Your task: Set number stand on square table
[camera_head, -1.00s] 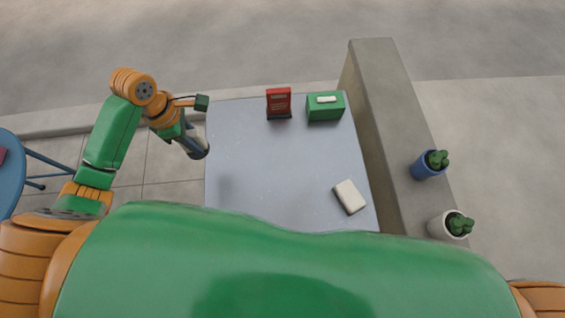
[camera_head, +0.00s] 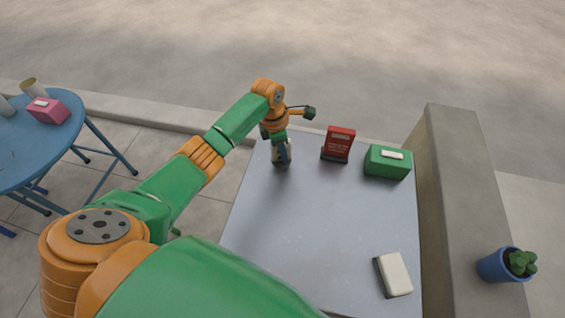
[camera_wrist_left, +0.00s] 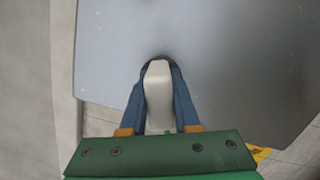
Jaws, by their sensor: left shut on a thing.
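The square table (camera_head: 310,230) is a grey-blue flat top in the middle of the head view; its bare top also shows in the left wrist view (camera_wrist_left: 235,60). My left gripper (camera_head: 282,160) is above the table's far left part. In the left wrist view its blue fingers (camera_wrist_left: 158,66) are shut on a whitish number stand (camera_wrist_left: 158,98). The stand's face and number are turned away or hidden. I cannot tell whether its bottom touches the table. My right gripper is not in view.
A red calendar-like stand (camera_head: 339,144) and a green box (camera_head: 388,162) stand on the table's far right. A cream block (camera_head: 394,274) lies near the front right. A concrete wall (camera_head: 458,190) borders the right. A round blue table (camera_head: 30,145) is at left. The table's middle is clear.

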